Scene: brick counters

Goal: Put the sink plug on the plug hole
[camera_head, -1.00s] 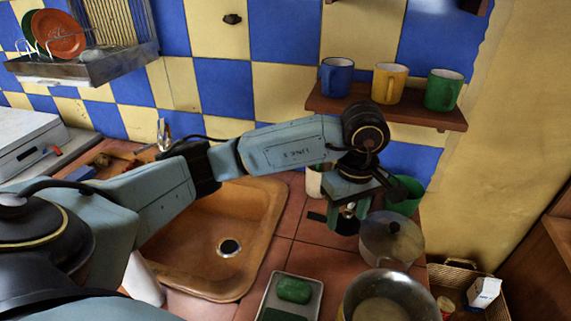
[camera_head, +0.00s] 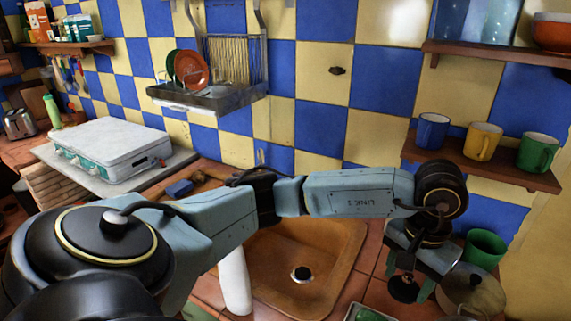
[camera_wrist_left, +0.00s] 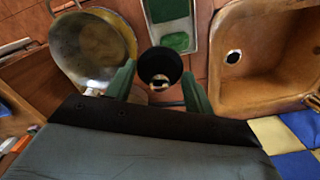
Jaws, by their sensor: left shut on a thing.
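The sink plug (camera_head: 404,289) is a round black disc held in my left gripper (camera_head: 408,281), above the tiled counter to the right of the sink. In the left wrist view the plug (camera_wrist_left: 161,66) sits between the two green fingertips of the gripper (camera_wrist_left: 160,84), which is shut on it. The plug hole (camera_head: 301,274) is a dark round opening with a pale rim in the floor of the brown sink (camera_head: 341,262). It also shows in the left wrist view (camera_wrist_left: 234,57), uncovered and apart from the plug. My right gripper is out of view.
A mug shelf (camera_head: 480,165) hangs above.

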